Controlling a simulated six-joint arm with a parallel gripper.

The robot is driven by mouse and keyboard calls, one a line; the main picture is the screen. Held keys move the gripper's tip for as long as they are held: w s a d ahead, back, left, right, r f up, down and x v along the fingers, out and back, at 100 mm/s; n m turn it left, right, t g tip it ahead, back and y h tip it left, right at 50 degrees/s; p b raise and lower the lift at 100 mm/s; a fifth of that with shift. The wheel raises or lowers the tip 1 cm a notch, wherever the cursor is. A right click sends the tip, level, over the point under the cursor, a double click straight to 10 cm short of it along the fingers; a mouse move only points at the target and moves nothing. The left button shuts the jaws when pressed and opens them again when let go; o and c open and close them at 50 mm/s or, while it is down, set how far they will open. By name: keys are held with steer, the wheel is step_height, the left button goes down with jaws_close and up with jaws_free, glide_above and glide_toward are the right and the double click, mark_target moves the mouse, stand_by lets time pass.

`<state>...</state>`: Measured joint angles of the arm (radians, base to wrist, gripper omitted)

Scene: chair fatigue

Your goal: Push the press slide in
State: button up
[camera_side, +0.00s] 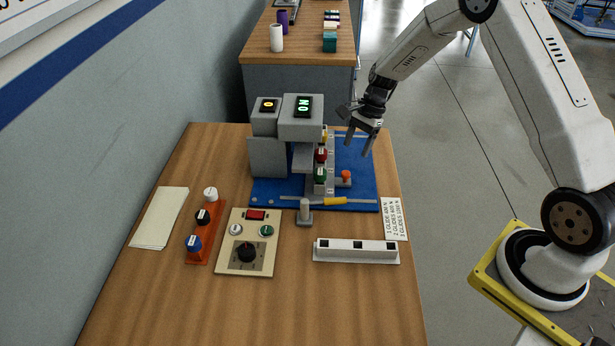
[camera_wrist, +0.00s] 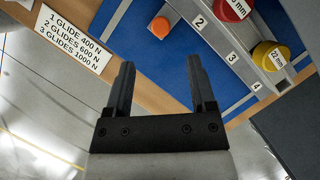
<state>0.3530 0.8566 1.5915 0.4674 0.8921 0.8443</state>
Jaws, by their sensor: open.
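An orange knob (camera_side: 346,175) is on a grey piece at the slide's right. In the wrist view the slide (camera_wrist: 231,57) shows numbers 2, 3 and 4, and the orange knob (camera_wrist: 159,26) lies ahead of the fingers. My gripper (camera_side: 358,150) is open and empty, above the mat's right side, apart from the slide.
A control panel (camera_side: 248,257) with a black dial, an orange rack (camera_side: 204,233) of knobs, a white slotted block (camera_side: 356,259) and a grey upright post (camera_side: 304,211) are nearer the front. A label card (camera_side: 394,219) lies at the right edge. The front wooden tabletop is clear.

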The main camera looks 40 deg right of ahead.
mark_target(346, 172)
stand_by(0.3)
steer(key=shift+x, duration=3.9)
jaws_close()
steer(key=shift+w, duration=0.1)
